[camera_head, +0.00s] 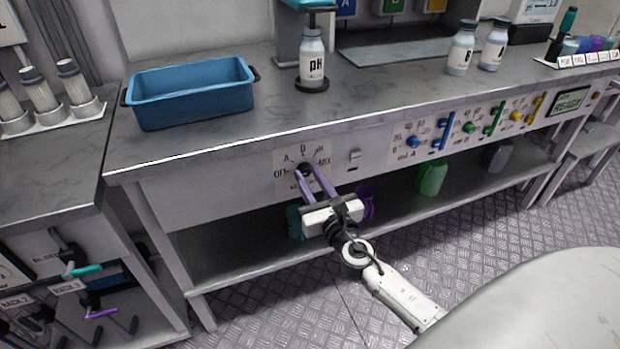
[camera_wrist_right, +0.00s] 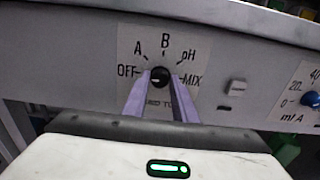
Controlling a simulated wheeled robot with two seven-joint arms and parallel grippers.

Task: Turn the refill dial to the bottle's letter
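The refill dial (camera_wrist_right: 160,77) is a round black knob on a white plate on the bench front, marked OFF, A, B, pH and MIX. It also shows in the head view (camera_head: 305,169). Which mark it points to is unclear. My right gripper (camera_head: 306,174) has its two purple fingers at the dial, one on each side of the knob; they also show in the wrist view (camera_wrist_right: 159,84). I cannot tell whether they press on it. A white bottle labelled pH (camera_head: 312,62) stands upright under the dispenser (camera_head: 291,30). My left gripper is not in view.
A blue tray (camera_head: 190,92) and two white bottles (camera_head: 461,48) (camera_head: 494,45) stand on the bench. A lower shelf (camera_head: 400,206) holds coloured jugs.

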